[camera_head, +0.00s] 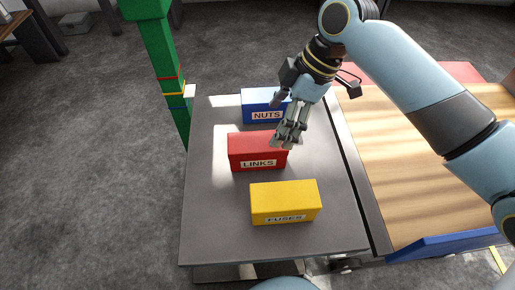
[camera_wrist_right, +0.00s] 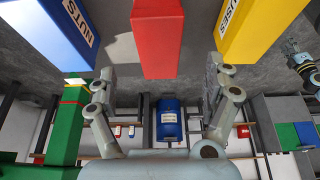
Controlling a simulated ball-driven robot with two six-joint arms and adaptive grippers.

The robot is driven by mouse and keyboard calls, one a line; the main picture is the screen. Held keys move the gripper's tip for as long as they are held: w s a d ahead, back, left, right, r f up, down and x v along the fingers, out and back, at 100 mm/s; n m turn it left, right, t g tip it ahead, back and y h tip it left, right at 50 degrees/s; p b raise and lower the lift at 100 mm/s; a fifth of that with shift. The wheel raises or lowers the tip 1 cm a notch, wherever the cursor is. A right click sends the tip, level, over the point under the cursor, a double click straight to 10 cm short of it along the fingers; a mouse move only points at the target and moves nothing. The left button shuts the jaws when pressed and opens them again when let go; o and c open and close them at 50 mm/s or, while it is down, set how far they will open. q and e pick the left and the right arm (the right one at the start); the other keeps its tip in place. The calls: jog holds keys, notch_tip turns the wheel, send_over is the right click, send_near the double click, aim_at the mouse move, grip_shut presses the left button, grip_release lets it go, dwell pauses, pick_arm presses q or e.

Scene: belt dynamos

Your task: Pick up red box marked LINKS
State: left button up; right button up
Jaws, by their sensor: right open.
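The red box marked LINKS (camera_head: 245,150) sits on the grey table between the blue box and the yellow box. My right gripper (camera_head: 284,143) is at the right end of the red box in the head view, its fingers hiding part of that end. In the right wrist view the red box (camera_wrist_right: 157,38) shows at the top middle, in line with the gap between the open, empty fingers of the right gripper (camera_wrist_right: 160,85). I cannot tell whether the fingers touch the box. My left gripper is not in view.
A blue box marked NUTS (camera_head: 255,108) stands behind and a yellow box marked FUSES (camera_head: 285,200) in front, both on the grey table (camera_head: 215,225). A green post (camera_head: 162,60) rises at the table's back left. A wooden surface (camera_head: 425,180) lies to the right.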

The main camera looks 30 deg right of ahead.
aim_at(265, 141)
jog(key=b+x, duration=0.1)
jog(key=x, duration=0.5)
jog(key=b+x, duration=0.1)
jog(key=x, duration=0.4)
jog(key=shift+w+a+b, duration=0.1)
jog(key=shift+a+b, duration=0.05)
jog(key=shift+b, duration=0.2)
jog(key=shift+c, duration=0.2)
grip_shut()
jog(key=shift+r, duration=0.15)
